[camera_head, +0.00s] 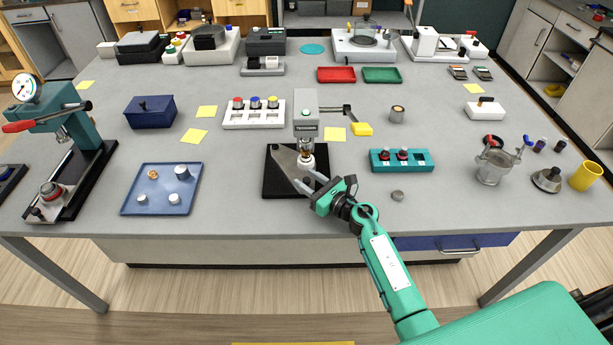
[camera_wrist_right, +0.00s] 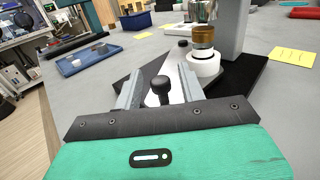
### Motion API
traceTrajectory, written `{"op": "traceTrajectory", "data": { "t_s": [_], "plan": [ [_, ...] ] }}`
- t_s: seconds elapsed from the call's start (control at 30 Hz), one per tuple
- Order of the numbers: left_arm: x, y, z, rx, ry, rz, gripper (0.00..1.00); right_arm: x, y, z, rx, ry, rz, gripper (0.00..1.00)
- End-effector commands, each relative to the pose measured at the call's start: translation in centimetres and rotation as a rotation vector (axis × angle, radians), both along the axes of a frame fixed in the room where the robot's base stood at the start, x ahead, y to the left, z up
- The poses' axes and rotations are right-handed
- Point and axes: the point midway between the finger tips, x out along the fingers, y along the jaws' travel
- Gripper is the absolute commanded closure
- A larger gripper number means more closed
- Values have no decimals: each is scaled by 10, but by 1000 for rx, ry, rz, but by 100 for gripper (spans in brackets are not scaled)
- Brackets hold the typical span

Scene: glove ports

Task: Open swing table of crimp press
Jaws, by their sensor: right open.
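The crimp press (camera_head: 305,120) is a grey column on a black base (camera_head: 272,188) at the middle of the table. Its lever with a yellow grip (camera_head: 362,129) points right. The swing table (camera_head: 284,158) is a grey plate jutting to the left and front of the column. A black knob (camera_wrist_right: 160,86) stands on it. A white round piece (camera_wrist_right: 205,66) sits under the brass press head (camera_wrist_right: 203,38). My right gripper (camera_head: 308,184) is open over the front of the plate, its fingers on either side of the knob. My left gripper is not in view.
A blue tray (camera_head: 134,207) with small metal parts lies to the left. A teal rack (camera_head: 420,167) with red-capped bottles and a small metal weight (camera_head: 397,196) are to the right. A white block (camera_head: 240,123) with coloured knobs stands behind left. The table's front edge is clear.

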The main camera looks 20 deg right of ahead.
Motion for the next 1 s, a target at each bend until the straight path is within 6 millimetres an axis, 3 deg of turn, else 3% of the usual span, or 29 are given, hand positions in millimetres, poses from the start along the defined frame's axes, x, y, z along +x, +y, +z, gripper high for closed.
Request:
{"op": "traceTrajectory", "data": {
  "t_s": [0.4, 0.63, 1.0],
  "plan": [
    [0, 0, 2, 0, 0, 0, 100, 8, 5, 0, 1, 0, 0, 59],
    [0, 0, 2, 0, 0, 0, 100, 8, 5, 0, 1, 0, 0, 100],
    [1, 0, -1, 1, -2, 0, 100, 17, 11, -1, 2, 1, -10, 100]
  ]
}}
